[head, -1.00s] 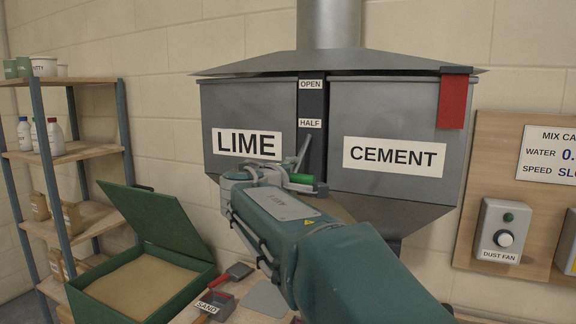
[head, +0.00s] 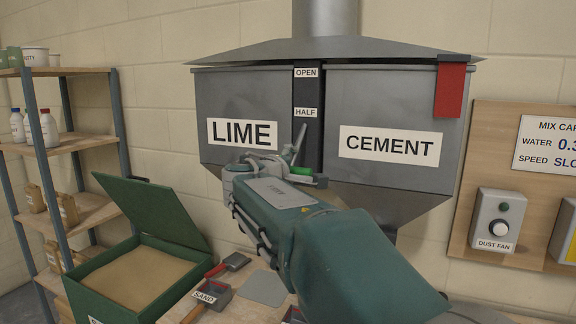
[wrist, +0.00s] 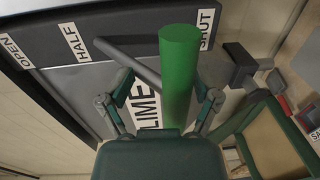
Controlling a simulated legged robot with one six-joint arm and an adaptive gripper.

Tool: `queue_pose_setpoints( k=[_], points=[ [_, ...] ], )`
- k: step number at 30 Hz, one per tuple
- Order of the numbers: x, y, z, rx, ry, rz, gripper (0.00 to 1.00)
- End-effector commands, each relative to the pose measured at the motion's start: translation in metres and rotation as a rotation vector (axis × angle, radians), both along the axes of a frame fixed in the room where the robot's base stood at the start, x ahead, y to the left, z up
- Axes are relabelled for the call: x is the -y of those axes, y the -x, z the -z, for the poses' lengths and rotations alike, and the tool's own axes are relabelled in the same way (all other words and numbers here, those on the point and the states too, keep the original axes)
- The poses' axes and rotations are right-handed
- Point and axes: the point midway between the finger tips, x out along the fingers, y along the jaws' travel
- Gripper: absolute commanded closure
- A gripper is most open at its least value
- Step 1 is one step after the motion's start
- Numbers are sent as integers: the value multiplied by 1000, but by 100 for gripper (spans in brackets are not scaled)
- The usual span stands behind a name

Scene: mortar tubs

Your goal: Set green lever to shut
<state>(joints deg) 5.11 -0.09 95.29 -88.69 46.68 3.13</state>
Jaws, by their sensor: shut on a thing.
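The green lever handle (wrist: 178,75) stands between my gripper's fingers in the wrist view, with a grey rod (wrist: 130,62) running from it to the dark slotted panel. In the head view a bit of the green handle (head: 300,171) shows below the HALF label (head: 306,112). My gripper (wrist: 158,103) is shut on the handle. In the wrist view the SHUT label (wrist: 207,29) is just right of the handle's end, and HALF and OPEN (wrist: 14,50) are to the left. My arm hides the panel's lower part in the head view.
The LIME bin (head: 243,90) and CEMENT bin (head: 395,100) flank the panel, with a red strip (head: 450,90) at right. A green open box of sand (head: 150,270), a shelf rack (head: 85,145) and a control board (head: 500,235) stand around. Bare wall lies behind.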

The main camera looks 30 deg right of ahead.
Motion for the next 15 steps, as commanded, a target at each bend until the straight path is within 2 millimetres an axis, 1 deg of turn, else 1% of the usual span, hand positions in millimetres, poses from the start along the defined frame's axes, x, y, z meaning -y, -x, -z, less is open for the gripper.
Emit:
queue_pose_setpoints(
  k=[1, 15],
  points=[
    [1, 0, 5, -8, -4, 6, 42],
    [-5, -1, 4, -9, -1, 3, 42]
  ],
)
